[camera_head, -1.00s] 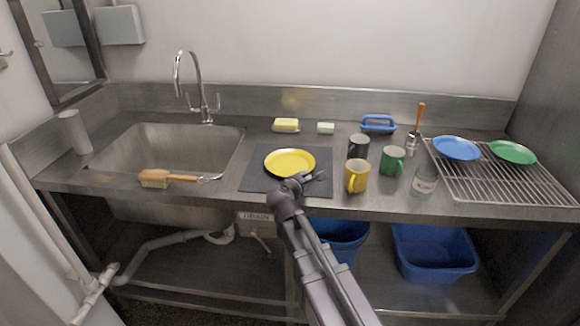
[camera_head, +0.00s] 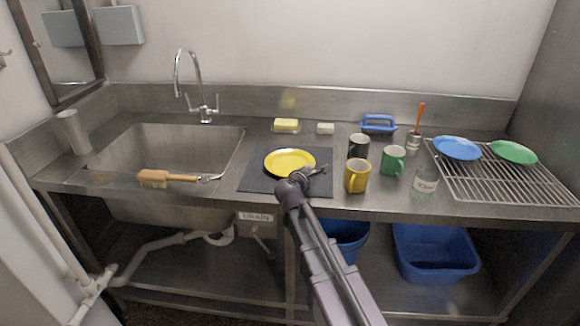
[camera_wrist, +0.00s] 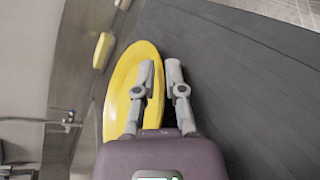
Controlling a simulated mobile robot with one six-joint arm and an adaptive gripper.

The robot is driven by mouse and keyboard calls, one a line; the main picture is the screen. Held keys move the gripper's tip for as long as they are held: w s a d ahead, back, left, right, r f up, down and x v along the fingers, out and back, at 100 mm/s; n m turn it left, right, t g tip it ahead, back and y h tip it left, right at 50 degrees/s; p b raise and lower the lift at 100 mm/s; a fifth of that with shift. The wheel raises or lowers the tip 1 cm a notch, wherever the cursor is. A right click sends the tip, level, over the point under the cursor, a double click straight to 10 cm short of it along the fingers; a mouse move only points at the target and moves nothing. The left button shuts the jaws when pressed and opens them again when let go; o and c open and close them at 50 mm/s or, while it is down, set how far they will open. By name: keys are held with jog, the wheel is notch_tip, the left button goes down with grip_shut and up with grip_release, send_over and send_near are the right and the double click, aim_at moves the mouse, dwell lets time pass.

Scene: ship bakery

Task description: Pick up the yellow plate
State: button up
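The yellow plate (camera_head: 289,160) lies on a dark mat (camera_head: 257,181) on the steel counter, right of the sink. My gripper (camera_head: 318,172) is at the plate's right front edge. In the wrist view, the yellow plate (camera_wrist: 120,85) shows left of and behind the fingers. My gripper (camera_wrist: 160,72) is partly open, with a narrow gap between its fingertips. The left finger overlaps the plate's rim and the right finger is against the dark mat. Whether either finger touches the rim is unclear.
A yellow mug (camera_head: 357,177), black mug (camera_head: 358,147), green mug (camera_head: 393,161) and glass jar (camera_head: 425,180) stand to the right. A rack (camera_head: 490,185) holds blue (camera_head: 457,148) and green (camera_head: 513,152) plates. A wooden brush (camera_head: 165,177) lies by the sink (camera_head: 165,150).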

dwell(0.3)
grip_shut()
jog(key=shift+r, duration=0.15)
